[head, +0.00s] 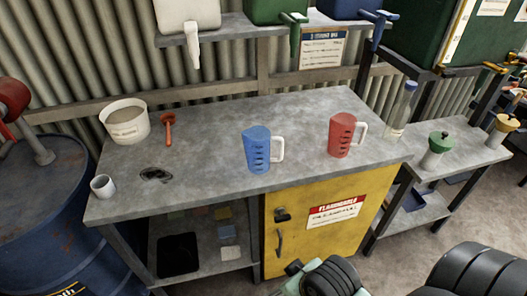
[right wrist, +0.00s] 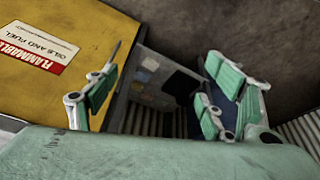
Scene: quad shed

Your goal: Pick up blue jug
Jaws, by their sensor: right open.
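The blue jug (head: 257,149) stands upright on the grey workbench (head: 210,165), near its front edge and left of a red jug. Its white handle points right. The jug does not show in the right wrist view. My right gripper (right wrist: 160,88) is open and empty, its green-padded fingers spread apart. It is low by the yellow cabinet, apart from the jug. In the head view only part of my arm shows at the bottom edge, below the bench top. My left gripper is not in view.
The red jug (head: 342,135), a clear bottle (head: 401,108), a white bucket (head: 125,121), a red scoop (head: 168,129) and a white mug (head: 103,187) stand or lie on the bench. The yellow cabinet (head: 290,248) is underneath. A shelf (head: 232,27) with spouted containers hangs above.

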